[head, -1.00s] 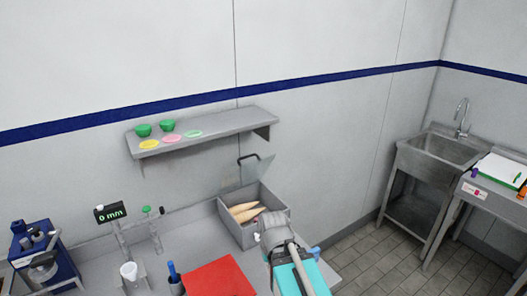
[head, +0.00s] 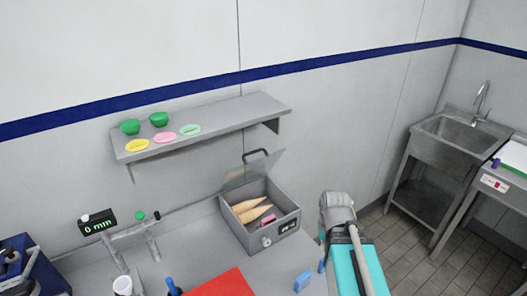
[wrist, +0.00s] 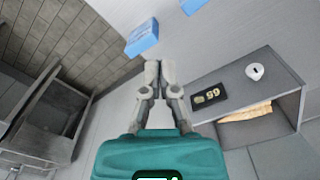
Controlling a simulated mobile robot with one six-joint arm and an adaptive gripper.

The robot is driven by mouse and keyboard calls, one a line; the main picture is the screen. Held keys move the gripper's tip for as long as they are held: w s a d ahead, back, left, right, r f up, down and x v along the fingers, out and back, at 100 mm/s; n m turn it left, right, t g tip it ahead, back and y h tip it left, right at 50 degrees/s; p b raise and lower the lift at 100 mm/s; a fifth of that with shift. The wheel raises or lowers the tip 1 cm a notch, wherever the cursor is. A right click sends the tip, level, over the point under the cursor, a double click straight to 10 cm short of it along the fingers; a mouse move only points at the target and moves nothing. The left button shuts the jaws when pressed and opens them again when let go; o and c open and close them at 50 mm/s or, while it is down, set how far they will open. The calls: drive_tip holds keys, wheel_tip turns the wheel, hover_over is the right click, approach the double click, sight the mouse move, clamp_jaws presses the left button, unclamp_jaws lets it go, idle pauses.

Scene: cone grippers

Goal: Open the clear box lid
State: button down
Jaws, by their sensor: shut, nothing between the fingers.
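The grey metal box (head: 237,234) stands on the counter in the head view, with pale cones (head: 252,211) inside. Its clear lid (head: 258,170) is raised, tilting up at the back of the box, with a dark handle on its top edge. In the wrist view the box (wrist: 262,88) is at the right, showing its display and a white knob. My gripper (wrist: 161,68) is shut and empty, apart from the box and on its right side in the head view. Its fingers are hidden behind the arm there.
Blue blocks (head: 303,281) lie near the counter's right end; one also shows in the wrist view (wrist: 142,38). A red mat (head: 220,284) lies in front of the box. A shelf (head: 215,128) with green bowls is on the wall above. A sink (head: 455,140) stands at the right.

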drive_tip(key=shift+w+a+r, duration=0.1)
drive_tip(key=shift+a, duration=0.05)
drive_tip(key=w+a+r+m+t+y+p, duration=0.3)
drive_tip(key=w+a+r+m, duration=0.4)
drive_tip(key=m, duration=0.7)
drive_tip(key=w+a+r+m+t+y+p, duration=0.4)
drive_tip(key=w+a+r+m+t, duration=0.4)
drive_tip(key=w+r+m, duration=0.3)
drive_tip(key=shift+a+r+m+y, duration=0.25)
drive_tip(key=shift+r+m+y, duration=0.4)
drive_tip(key=shift+m, duration=1.35)
drive_tip(key=shift+w+r, duration=0.1)
drive_tip(key=shift+w, duration=0.05)
drive_tip(key=b, duration=0.3)
hover_over(248, 168)
drive_tip(key=w+d, duration=0.1)
drive_tip(key=d, duration=0.3)
drive_tip(key=f, duration=0.3)
drive_tip(key=shift+w+d+f, duration=0.1)
drive_tip(key=shift+w+f, duration=0.1)
